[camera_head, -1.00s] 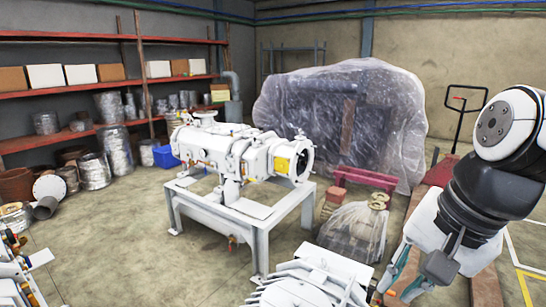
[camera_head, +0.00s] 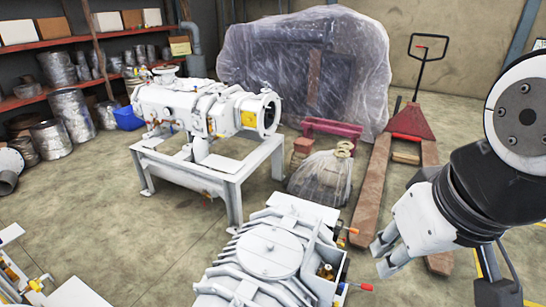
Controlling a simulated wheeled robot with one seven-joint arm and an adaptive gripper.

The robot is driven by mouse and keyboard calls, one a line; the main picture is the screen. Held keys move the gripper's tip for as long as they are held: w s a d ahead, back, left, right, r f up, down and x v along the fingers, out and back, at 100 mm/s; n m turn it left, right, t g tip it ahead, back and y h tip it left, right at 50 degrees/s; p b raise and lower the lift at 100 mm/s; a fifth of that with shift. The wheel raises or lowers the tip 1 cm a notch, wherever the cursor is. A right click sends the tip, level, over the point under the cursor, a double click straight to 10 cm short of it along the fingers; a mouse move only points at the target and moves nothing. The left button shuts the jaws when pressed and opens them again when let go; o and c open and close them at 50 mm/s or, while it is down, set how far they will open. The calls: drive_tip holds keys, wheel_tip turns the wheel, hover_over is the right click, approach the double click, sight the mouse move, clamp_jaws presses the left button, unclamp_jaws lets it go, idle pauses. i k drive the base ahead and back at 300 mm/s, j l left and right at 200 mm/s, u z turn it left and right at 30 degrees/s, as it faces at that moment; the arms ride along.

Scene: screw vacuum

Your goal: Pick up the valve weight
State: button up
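I cannot single out the valve weight for certain at this size. A white machine (camera_head: 268,250) with a ribbed body and a round lid stands in the front middle, with brass and red-handled fittings on its right side. A white screw pump (camera_head: 200,108) sits on a grey steel frame (camera_head: 205,180) further back. My gripper (camera_head: 379,257) is at the right, in the air to the right of the near machine. Its two pale fingers point down and left, with a gap between them and nothing seen in it.
A plastic-wrapped bundle (camera_head: 320,178) lies on the floor behind the near machine. A red pallet truck (camera_head: 411,122) stands behind my arm. A large wrapped object (camera_head: 305,70) stands at the back, and shelves (camera_head: 60,98) line the left. White parts (camera_head: 75,292) show at lower left. Open floor lies left of the frame.

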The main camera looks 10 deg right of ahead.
sight(326, 274)
drive_tip(key=k+l+z, duration=0.15)
drive_tip(key=k+l, duration=0.2)
drive_tip(key=i+l+u, duration=0.25)
drive_tip(key=l, duration=0.3)
drive_tip(key=i+l+u, duration=0.25)
drive_tip(key=l, duration=0.4)
drive_tip(key=k, duration=0.55)
drive_tip(key=i+j+z, duration=0.35)
drive_tip(key=i+j, duration=0.15)
drive_tip(key=j, duration=0.25)
